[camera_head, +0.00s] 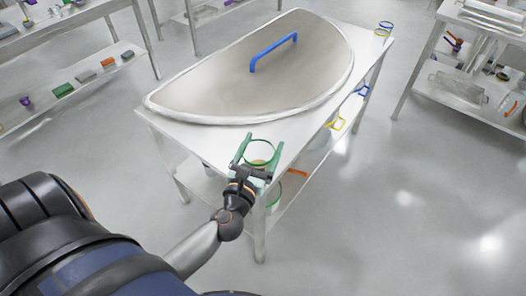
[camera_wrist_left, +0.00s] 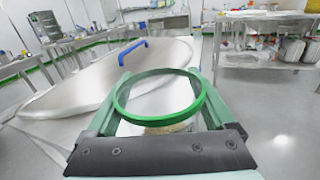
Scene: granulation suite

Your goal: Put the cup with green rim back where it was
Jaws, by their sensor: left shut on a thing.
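The cup with green rim (camera_head: 259,153) is between the fingers of my left gripper (camera_head: 259,150), at the near corner of the steel table (camera_head: 300,128). In the left wrist view the clear cup's green rim (camera_wrist_left: 160,72) fills the space between the two green fingers of my left gripper (camera_wrist_left: 160,85), which is shut on it. Something tan shows low inside the cup. I cannot tell whether its base touches the tabletop. My right gripper is not in view.
A large half-round steel lid (camera_head: 215,85) with a blue handle (camera_head: 273,52) covers most of the table. Another clear cup (camera_head: 384,28) stands at the table's far right corner. A shelf unit (camera_head: 470,95) stands right.

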